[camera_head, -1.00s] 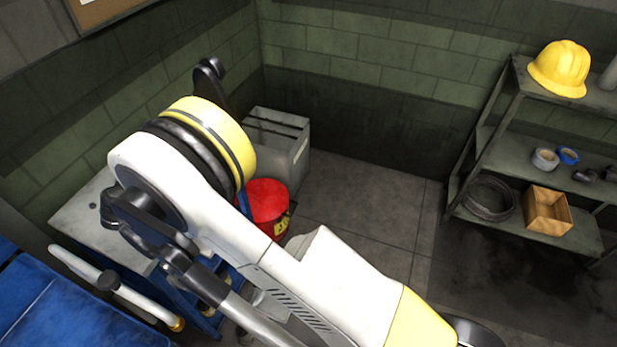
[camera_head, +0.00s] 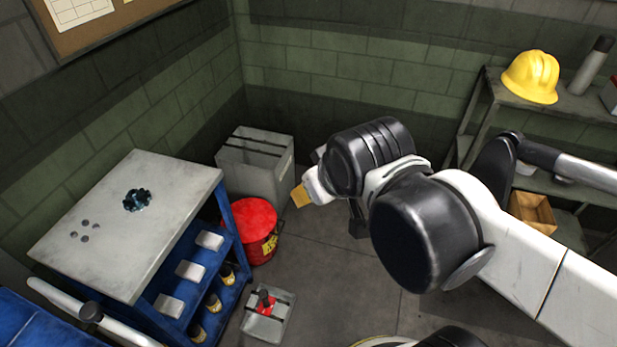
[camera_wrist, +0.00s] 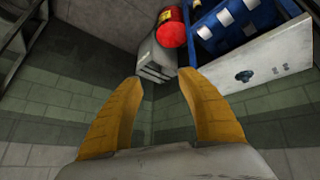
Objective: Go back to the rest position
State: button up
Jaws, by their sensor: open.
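My gripper (camera_wrist: 160,80) shows in the wrist view as two yellow-orange fingers spread apart, with nothing between them. In the head view, one yellow fingertip (camera_head: 300,196) shows at the end of my arm, in the air to the right of the blue cart and above the floor. The other finger is hidden there. My arm reaches in from the right side of the head view, with its dark joints folded near the middle.
A blue cart with a grey top (camera_head: 120,240) stands at left, bearing a dark cluster of parts (camera_head: 137,200) and several small round pieces. A red bin (camera_head: 254,222), grey box (camera_head: 262,165), toolbox (camera_head: 268,318) and shelf with a yellow helmet (camera_head: 531,77) surround open floor.

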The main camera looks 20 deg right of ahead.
jog(key=s+f+m, duration=0.1)
jog(key=s+m, duration=0.1)
jog(key=shift+s+d+f, duration=0.15)
jog(key=shift+s+f, duration=0.15)
jog(key=shift+f, duration=0.05)
dwell(0.9)
